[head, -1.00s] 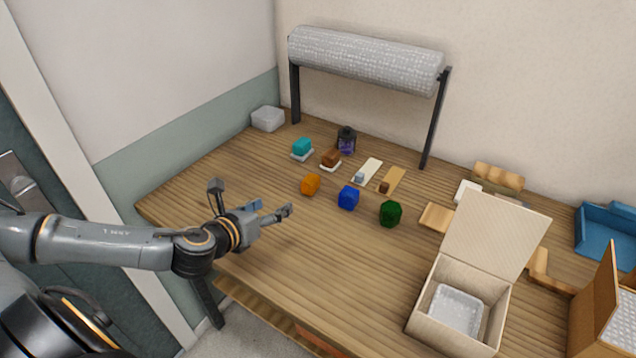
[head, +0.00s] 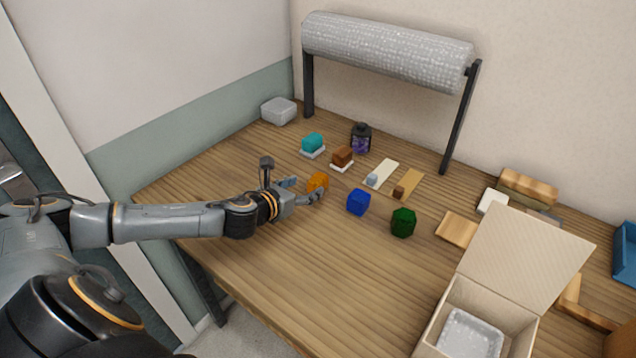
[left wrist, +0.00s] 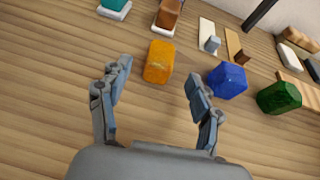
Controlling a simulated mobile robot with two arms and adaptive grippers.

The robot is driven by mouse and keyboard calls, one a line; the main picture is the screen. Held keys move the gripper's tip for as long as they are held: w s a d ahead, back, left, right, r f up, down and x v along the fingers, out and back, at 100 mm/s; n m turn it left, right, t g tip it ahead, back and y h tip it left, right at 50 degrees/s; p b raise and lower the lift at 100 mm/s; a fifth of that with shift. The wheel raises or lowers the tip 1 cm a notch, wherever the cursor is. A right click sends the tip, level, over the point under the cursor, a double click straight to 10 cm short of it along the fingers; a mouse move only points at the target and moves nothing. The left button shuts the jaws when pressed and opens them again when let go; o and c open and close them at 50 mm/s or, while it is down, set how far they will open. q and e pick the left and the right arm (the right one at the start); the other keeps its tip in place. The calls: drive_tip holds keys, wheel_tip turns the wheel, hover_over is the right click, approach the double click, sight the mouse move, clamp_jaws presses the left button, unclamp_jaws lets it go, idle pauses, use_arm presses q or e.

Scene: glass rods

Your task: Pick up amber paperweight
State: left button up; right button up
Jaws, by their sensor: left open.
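The amber paperweight (head: 318,181) is a small orange faceted block on the wooden table. My left gripper (head: 305,190) is open and close in front of it in the head view, partly covering it. In the left wrist view the amber paperweight (left wrist: 159,61) lies just ahead of the two spread fingers (left wrist: 158,86), a little left of the middle of the gap. Nothing is between the fingers. My right gripper is not in view.
A blue paperweight (head: 358,202) and a green one (head: 403,222) stand to the right. Behind are a teal block (head: 312,142), a brown block (head: 342,156) and a dark lantern-like jar (head: 361,138). An open carton (head: 450,313) is at front right. The table's left front is clear.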

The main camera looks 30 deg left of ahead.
sight(312, 184)
use_arm(q)
drive_tip(key=shift+w, duration=0.2)
drive_tip(key=shift+w+f, duration=0.1)
drive_tip(key=shift+w, duration=0.15)
drive_tip(key=p+x, duration=0.1)
drive_tip(key=x, duration=0.3)
drive_tip(key=shift+w+d+f, duration=0.1)
drive_tip(key=shift+w+f, duration=0.1)
drive_tip(key=shift+w, duration=0.1)
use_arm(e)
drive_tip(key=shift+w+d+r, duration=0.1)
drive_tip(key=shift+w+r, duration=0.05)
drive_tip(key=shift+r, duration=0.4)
use_arm(q)
drive_tip(key=shift+c, duration=0.2)
clamp_jaws()
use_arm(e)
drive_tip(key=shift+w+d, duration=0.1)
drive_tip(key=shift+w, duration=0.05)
